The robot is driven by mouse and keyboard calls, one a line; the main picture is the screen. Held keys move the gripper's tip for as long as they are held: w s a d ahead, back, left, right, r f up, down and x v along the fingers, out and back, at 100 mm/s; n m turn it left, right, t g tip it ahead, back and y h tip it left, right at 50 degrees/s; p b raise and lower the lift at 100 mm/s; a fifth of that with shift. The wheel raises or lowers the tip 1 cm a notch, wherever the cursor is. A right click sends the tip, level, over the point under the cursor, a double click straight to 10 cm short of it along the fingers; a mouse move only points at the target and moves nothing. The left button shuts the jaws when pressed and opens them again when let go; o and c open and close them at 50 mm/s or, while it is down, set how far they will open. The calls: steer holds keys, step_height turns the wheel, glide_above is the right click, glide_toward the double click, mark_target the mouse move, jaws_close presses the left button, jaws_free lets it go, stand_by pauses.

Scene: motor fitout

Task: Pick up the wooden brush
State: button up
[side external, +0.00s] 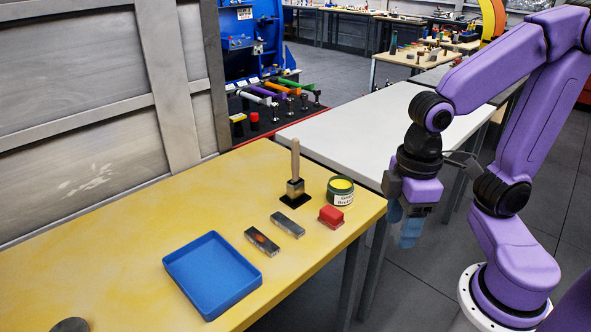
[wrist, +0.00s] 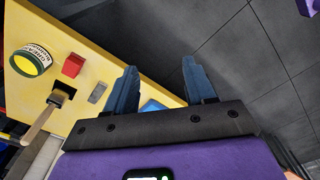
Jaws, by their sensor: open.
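The wooden brush (side external: 295,162) stands upright on the yellow table, its pale wooden handle pointing up and its head down at a dark square base. In the wrist view the brush (wrist: 41,124) is at the left, handle toward the lower left. My gripper (side external: 409,226), with blue fingers, hangs beyond the table's right edge, to the right of the brush and apart from it. In the wrist view the fingers of my gripper (wrist: 160,85) are spread with nothing held between them.
A green can with a yellow top (side external: 341,190) and a red block (side external: 331,216) stand right of the brush. Two metal blocks, one grey (side external: 287,224) and one with an orange mark (side external: 262,242), lie nearer. A blue tray (side external: 190,289) sits front left. The table's left part is mostly clear.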

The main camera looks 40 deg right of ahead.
steer(key=w+a+r+m, duration=0.2)
steer(key=w+m, duration=0.2)
steer(key=w, duration=0.2)
steer(key=w+a+r+m, duration=0.2)
steer(key=w+r+m, duration=0.15)
steer(key=w, duration=0.25)
steer(key=w+d+r+m, duration=0.2)
steer(key=w+m, duration=0.6)
steer(key=w, duration=0.4)
steer(key=m, duration=1.5)
glide_above(295, 169)
steer(key=shift+n, duration=0.25)
steer(key=f, duration=0.9)
steer(key=d+f, duration=0.1)
steer(key=f, duration=0.4)
steer(key=shift+w+f, duration=0.1)
steer(key=shift+w, duration=0.3)
jaws_close()
